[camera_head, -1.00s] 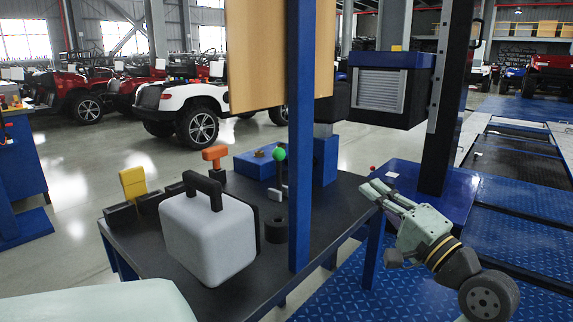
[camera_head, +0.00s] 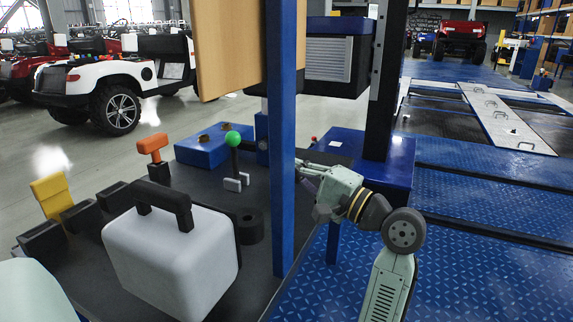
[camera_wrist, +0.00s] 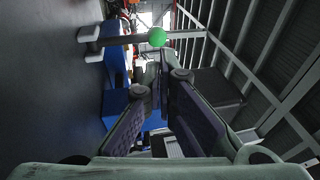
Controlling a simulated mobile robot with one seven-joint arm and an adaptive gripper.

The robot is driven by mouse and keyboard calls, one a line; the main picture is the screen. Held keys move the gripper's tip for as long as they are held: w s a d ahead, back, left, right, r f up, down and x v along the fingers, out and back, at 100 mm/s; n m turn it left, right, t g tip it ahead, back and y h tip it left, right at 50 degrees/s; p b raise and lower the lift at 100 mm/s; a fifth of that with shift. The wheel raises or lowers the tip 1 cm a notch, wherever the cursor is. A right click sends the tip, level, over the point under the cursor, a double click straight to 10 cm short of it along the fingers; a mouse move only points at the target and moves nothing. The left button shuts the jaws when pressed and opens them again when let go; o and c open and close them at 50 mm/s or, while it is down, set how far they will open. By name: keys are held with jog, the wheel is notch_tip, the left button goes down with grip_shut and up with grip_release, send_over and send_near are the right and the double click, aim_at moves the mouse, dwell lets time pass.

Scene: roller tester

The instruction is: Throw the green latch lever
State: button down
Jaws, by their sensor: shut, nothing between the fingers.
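The green latch lever shows in the head view as a green ball knob (camera_head: 233,139) on a dark upright shaft. It rises from the dark bench by a light grey forked bracket. In the wrist view the green knob (camera_wrist: 157,37) is just beyond my fingertips, with its shaft running left. My gripper (camera_head: 304,169) is right of the lever in the head view, with its fingertips partly hidden behind the blue post. In the wrist view my gripper (camera_wrist: 161,66) is shut and empty. I cannot tell whether it touches the knob.
A blue post (camera_head: 280,150) stands at the bench's near edge, between the lever and my arm. A white case (camera_head: 172,255), black ring (camera_head: 249,227), orange-topped handle (camera_head: 152,146), yellow piece (camera_head: 51,192) and blue block (camera_head: 210,146) crowd the bench. Blue tread floor (camera_head: 480,250) is clear at right.

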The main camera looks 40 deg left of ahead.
aim_at(238, 139)
jog(key=x, duration=1)
jog(key=shift+a+r+p, duration=0.1)
jog(key=shift+a+p, duration=0.25)
jog(key=shift+p, duration=0.05)
jog(key=shift+a+r, duration=0.1)
jog(key=shift+s+a+r+h+p, duration=0.15)
jog(key=shift+h+p, duration=0.15)
jog(key=shift+p, duration=0.6)
